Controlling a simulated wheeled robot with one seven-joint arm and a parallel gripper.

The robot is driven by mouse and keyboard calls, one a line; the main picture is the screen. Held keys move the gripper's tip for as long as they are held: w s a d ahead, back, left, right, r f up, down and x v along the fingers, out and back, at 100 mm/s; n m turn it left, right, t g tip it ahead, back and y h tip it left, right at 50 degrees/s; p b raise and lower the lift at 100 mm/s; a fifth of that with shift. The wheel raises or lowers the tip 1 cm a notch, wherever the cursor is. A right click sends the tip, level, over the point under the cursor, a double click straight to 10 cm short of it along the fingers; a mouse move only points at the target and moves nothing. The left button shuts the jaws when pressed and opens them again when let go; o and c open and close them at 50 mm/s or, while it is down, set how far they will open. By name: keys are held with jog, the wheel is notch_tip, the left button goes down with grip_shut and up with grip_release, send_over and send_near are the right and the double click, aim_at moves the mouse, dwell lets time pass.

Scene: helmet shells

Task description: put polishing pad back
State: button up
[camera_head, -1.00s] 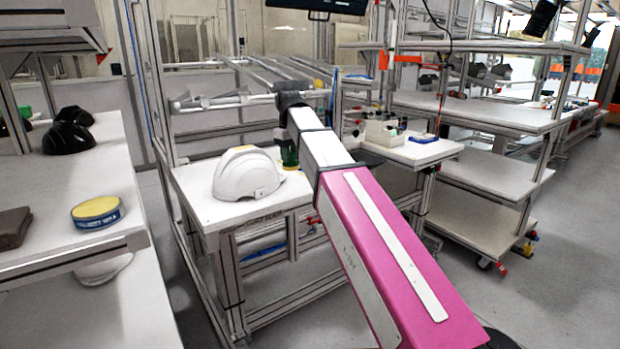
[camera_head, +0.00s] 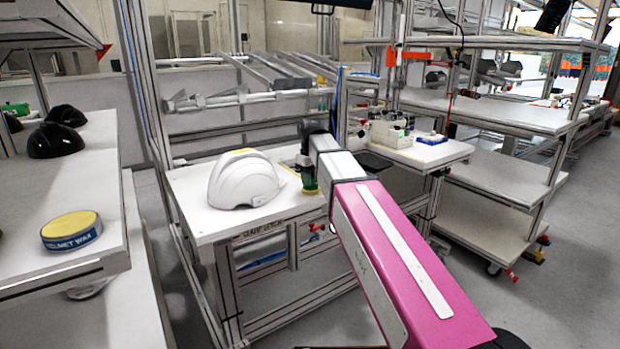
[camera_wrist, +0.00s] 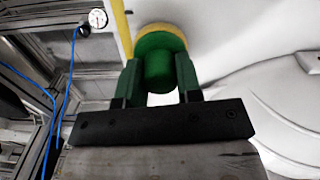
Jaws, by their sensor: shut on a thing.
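My gripper (camera_wrist: 158,80) is shut on the polishing pad (camera_wrist: 160,52), which has a green handle and a yellow pad face, as the wrist view shows. In the head view the green pad (camera_head: 309,178) is at the end of my arm, just right of the white helmet shell (camera_head: 243,180) on the white table (camera_head: 207,222). The shell also shows in the wrist view (camera_wrist: 285,100) to the right of the pad. I cannot tell whether the pad touches the table.
A tin labelled "helmet wax" (camera_head: 71,232) stands on the left bench (camera_head: 105,205), with black helmet shells (camera_head: 56,140) farther back. Light boxes (camera_head: 388,133) and a blue item (camera_head: 431,138) are on a surface to the right. Blue cables (camera_wrist: 62,90) hang left in the wrist view.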

jog(key=shift+f, duration=0.15)
jog(key=o, duration=0.8)
jog(key=shift+o, duration=0.2)
notch_tip(320, 180, up, 12)
dwell(0.4)
